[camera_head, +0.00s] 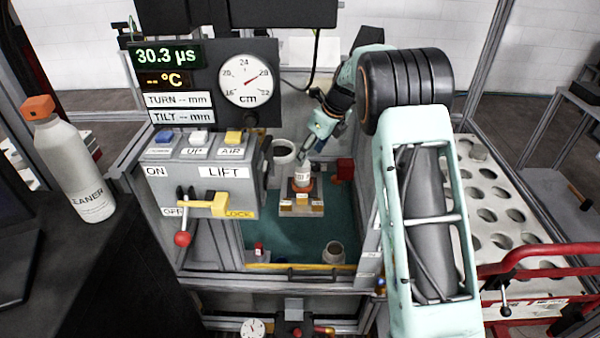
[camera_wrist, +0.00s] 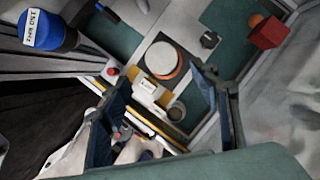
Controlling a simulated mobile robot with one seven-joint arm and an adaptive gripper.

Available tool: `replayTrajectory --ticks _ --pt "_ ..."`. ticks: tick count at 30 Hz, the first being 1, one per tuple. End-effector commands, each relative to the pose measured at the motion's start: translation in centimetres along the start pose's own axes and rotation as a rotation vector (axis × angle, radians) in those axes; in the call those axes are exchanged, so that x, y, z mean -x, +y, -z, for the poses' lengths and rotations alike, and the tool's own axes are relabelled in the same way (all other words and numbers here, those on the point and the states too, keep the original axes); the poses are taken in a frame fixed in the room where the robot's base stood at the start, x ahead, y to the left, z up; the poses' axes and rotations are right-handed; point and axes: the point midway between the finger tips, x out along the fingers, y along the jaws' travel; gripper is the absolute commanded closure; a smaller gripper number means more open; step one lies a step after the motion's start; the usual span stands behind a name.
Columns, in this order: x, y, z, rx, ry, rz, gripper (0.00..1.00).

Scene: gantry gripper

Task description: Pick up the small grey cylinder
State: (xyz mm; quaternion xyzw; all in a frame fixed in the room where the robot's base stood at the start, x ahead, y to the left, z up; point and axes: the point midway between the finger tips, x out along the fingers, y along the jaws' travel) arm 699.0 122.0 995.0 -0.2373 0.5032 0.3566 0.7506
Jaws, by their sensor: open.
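A small grey-white cylinder (camera_head: 302,178) with a label stands upright on an orange-ringed pedestal in the middle of the green-floored bay. In the wrist view I see what looks like its round pale top (camera_wrist: 163,60), with orange around its edge. My gripper (camera_head: 304,157) is above and close to the cylinder, pointing down. In the wrist view its two dark blue fingers (camera_wrist: 162,75) are spread wide, one on each side, with nothing held between them. Whether a finger touches the cylinder cannot be told.
A grey cup (camera_head: 335,253) stands at the front right. The LIFT control box (camera_head: 205,185) borders the left, and a perforated rack (camera_head: 490,210) lies right.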

Motion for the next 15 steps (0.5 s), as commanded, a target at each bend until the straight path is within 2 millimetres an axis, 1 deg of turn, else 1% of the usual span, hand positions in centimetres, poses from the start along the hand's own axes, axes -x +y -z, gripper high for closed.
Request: replayTrajectory --ticks 1,3,11,15 --pt "-1.0 0.1 0.0 0.0 0.002 -0.002 0.44" --pt "-1.9 0.0 0.0 0.001 0.001 -0.001 0.44" --pt "-3.8 -0.1 -0.2 0.002 -0.001 0.001 0.44" --pt "-5.5 -0.3 -0.5 0.003 0.0 0.0 0.44"
